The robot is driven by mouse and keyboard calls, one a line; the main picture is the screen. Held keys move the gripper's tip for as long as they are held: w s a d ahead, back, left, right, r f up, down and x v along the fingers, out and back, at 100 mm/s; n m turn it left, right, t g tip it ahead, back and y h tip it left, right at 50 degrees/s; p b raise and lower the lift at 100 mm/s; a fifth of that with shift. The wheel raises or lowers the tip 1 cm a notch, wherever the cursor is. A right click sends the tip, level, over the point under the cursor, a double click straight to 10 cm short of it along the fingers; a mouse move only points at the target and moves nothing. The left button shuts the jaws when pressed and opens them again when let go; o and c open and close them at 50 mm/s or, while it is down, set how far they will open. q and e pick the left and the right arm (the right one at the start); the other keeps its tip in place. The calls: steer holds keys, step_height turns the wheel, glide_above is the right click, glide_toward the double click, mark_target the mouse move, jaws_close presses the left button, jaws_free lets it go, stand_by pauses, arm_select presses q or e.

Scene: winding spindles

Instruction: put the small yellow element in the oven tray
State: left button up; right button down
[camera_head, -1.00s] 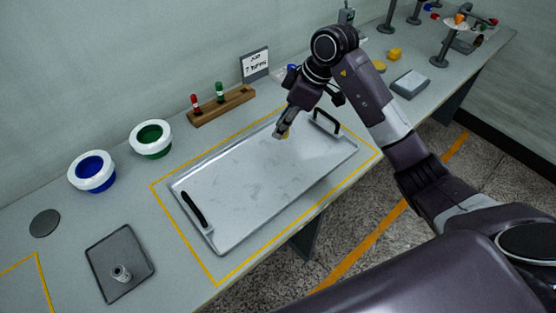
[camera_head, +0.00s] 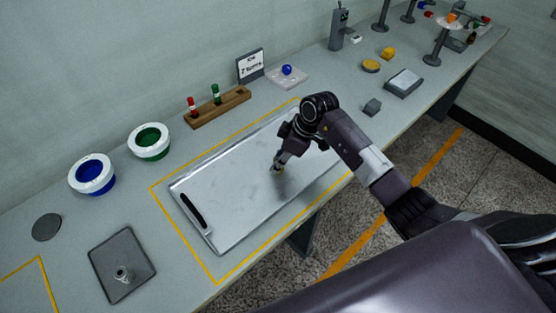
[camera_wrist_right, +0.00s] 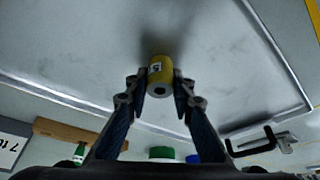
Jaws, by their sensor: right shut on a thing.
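The small yellow element (camera_wrist_right: 161,76) is a short yellow cylinder with a white label and a dark hole in its end. My right gripper (camera_wrist_right: 160,97) is shut on it, one finger on each side. I cannot tell whether the element touches the tray. My left gripper is not in view.
A yellow line frames the tray on the grey table. Behind stand a wooden rack (camera_head: 222,107) with red and green pieces, a sign (camera_head: 250,66), and blue (camera_head: 92,174) and green (camera_head: 149,141) bowls. A grey plate (camera_head: 135,250) lies front left. Other yellow pieces (camera_head: 387,54) lie at right.

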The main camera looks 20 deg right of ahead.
steer(key=c, duration=1.7)
jaws_free()
steer(key=shift+r, duration=0.1)
steer(key=b+v, duration=0.1)
steer(key=v, duration=1.1)
steer(key=shift+b, duration=0.3)
